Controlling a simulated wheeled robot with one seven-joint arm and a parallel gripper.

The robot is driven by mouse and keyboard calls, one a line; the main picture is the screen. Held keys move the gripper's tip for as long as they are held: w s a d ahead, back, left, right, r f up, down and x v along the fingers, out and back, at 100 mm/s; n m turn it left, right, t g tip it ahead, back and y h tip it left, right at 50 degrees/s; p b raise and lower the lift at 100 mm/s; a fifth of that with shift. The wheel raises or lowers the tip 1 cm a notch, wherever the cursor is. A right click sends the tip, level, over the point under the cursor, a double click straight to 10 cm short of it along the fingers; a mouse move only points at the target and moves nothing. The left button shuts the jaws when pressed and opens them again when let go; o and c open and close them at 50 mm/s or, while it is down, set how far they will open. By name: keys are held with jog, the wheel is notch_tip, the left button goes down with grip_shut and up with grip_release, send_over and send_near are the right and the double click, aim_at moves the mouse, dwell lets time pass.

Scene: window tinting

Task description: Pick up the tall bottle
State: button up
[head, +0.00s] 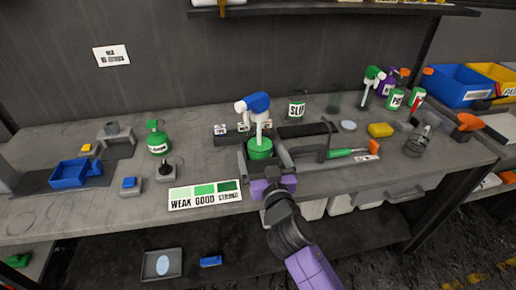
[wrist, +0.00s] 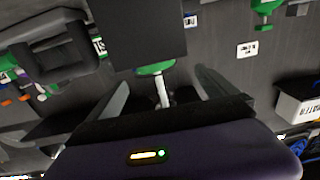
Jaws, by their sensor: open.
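A tall spray bottle with a blue-and-white trigger head (head: 256,104), a pale stem and a green lower part (head: 260,149) stands upright on the grey workbench. My gripper (head: 264,160) is open, reaching in from the front, with one finger on each side of the green part. In the wrist view, a green piece (wrist: 155,68) and a white stem show between the fingers of my gripper (wrist: 163,90). I cannot tell whether either finger touches the bottle. Another spray bottle with a green head (head: 374,74) stands at the back right.
A WEAK/GOOD/STRONG card (head: 205,195) lies left of my gripper. A green squat bottle (head: 157,139) and a blue tray (head: 76,173) are further left. Dark flat pieces crowd the bottle.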

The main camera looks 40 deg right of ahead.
aim_at(260, 141)
jog(key=p+x, duration=0.1)
jog(key=x, duration=0.3)
jog(key=p+x, duration=0.1)
jog(key=x, duration=0.1)
jog(key=shift+s+d+r+p, duration=0.1)
jog(key=shift+d+r+p, duration=0.15)
jog(key=shift+d+p, duration=0.1)
jog(key=shift+d+f, duration=0.1)
jog(key=shift+c, duration=0.5)
jog(key=c, duration=1.5)
